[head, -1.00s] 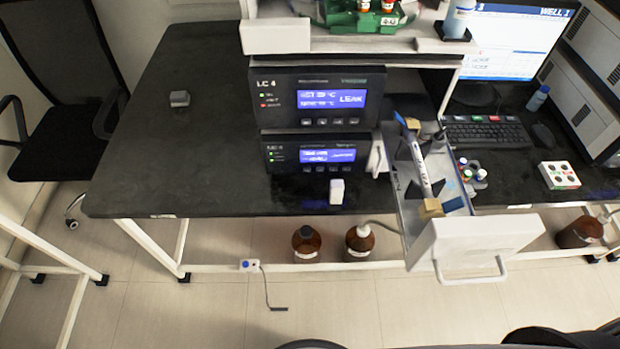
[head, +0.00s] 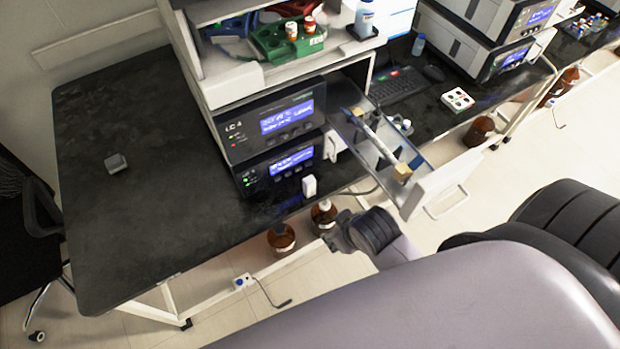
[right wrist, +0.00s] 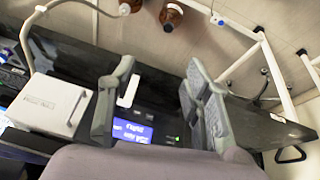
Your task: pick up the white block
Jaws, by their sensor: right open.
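The white block (head: 309,186) stands upright near the front edge of the black bench, in front of the lower LC 4 unit. It also shows in the right wrist view (right wrist: 128,91), beside one finger and within the gap between the fingers as seen. My right gripper (head: 337,234) is just in front of the bench edge, apart from the block. In the right wrist view the gripper (right wrist: 158,85) has its fingers wide apart with nothing held. My left gripper is not in view.
An open drawer (head: 432,188) sticks out right of the block. LC 4 units (head: 272,122) stand behind it. Brown bottles (head: 281,238) stand below the bench edge. A grey block (head: 116,163) lies far left on the bench, with clear surface around it.

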